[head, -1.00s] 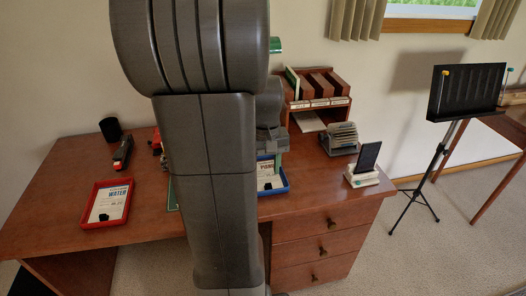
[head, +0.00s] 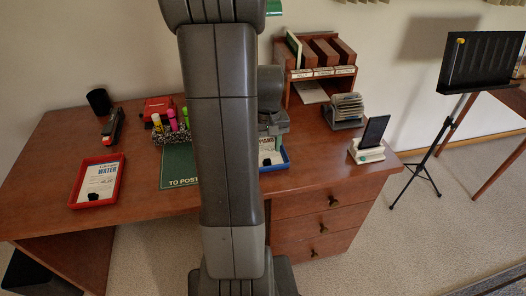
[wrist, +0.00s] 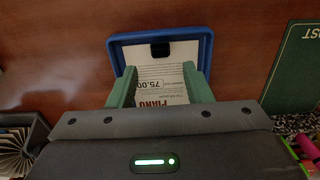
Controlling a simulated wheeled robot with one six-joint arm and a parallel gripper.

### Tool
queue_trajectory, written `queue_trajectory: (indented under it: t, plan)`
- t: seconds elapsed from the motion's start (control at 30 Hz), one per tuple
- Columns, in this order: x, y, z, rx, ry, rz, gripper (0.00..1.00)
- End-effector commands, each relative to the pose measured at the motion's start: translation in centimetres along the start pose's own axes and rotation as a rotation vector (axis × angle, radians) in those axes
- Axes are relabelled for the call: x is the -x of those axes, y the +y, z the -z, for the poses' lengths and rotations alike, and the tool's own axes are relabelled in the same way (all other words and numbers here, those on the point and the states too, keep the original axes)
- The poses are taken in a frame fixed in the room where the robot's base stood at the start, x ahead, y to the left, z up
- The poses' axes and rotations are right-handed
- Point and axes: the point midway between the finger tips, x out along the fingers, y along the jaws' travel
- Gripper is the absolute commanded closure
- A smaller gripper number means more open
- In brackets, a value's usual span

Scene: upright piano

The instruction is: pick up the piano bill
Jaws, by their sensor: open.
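The piano bill (wrist: 165,78) is a white sheet printed "PIANO" and "75.00", lying in a blue tray (wrist: 205,45) in the wrist view. A small black block (wrist: 160,50) sits on the bill near the tray's far edge. My gripper (wrist: 160,82) is open, with one green finger on each side of the bill, over the tray. I cannot tell whether the fingers touch the paper. In the head view the bill (head: 267,157) and blue tray (head: 284,158) show only partly, beside my arm.
A red tray (head: 119,184) with a water bill lies at the left. A green "TO POST" mat (head: 178,166) and a pen holder (head: 170,134) are left of my arm. A wooden organizer (head: 322,72), a card file (head: 346,110) and a phone stand (head: 367,153) stand at the right.

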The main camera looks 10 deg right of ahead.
Motion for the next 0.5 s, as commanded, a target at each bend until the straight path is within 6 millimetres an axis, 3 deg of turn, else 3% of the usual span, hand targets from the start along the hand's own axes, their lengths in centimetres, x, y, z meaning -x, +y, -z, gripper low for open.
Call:
queue_trajectory:
  t: [0.23, 0.5]
  plan:
    - [-3.8, -0.1, -0.1, 0.000, -0.004, 0.001, 0.55]
    - [-4.6, -0.1, -0.1, 0.000, -0.001, 0.000, 0.55]
